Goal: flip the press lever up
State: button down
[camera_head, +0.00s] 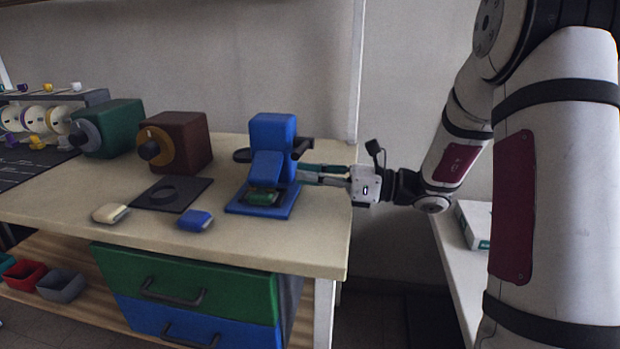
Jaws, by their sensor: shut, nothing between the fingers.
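The blue press (272,135) stands upright on its flat blue base near the right end of the table. A dark lever-like bar (303,144) juts from its right side, and a dark rounded part shows at its left side. I cannot tell the lever's exact angle. A small green piece (263,196) sits in the press under the blue slanted front part. My gripper (303,173) points left, its fingers shut with nothing between them. The fingertips are at the press's right side, below the dark bar; whether they touch the press is unclear.
A brown box with a dial (182,142) and a green box (118,130) stand to the left. A dark plate with a round hole (171,194), a cream block (111,213) and a blue block (195,219) lie in front. The table's right edge is under my gripper.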

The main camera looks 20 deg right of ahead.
jog(key=shift+r+p, duration=0.15)
jog(key=shift+p, duration=0.15)
jog(key=shift+r+m+p, duration=0.2)
jog(key=shift+m+p, duration=0.1)
jog(key=shift+p, duration=0.25)
jog(key=shift+s+r+m+p, duration=0.1)
jog(key=shift+r+m+p, duration=0.25)
jog(key=shift+p, duration=0.5)
notch_tip(320, 180, up, 3)
jog(key=m+p, duration=0.2)
jog(key=p, duration=0.3)
jog(key=shift+f+p, duration=0.2)
jog(key=shift+p, duration=0.15)
notch_tip(320, 180, up, 7)
jog(key=m+p, duration=0.9)
jog(key=p, duration=0.3)
send_over(299, 155)
jog(key=w+d, duration=0.3)
jog(key=d, duration=0.1)
jog(key=shift+w+d+r+n+h+p, duration=0.2)
jog(key=shift+w+r+n+h+p, duration=0.2)
jog(key=shift+r, duration=0.2)
jog(key=shift+w, duration=0.1)
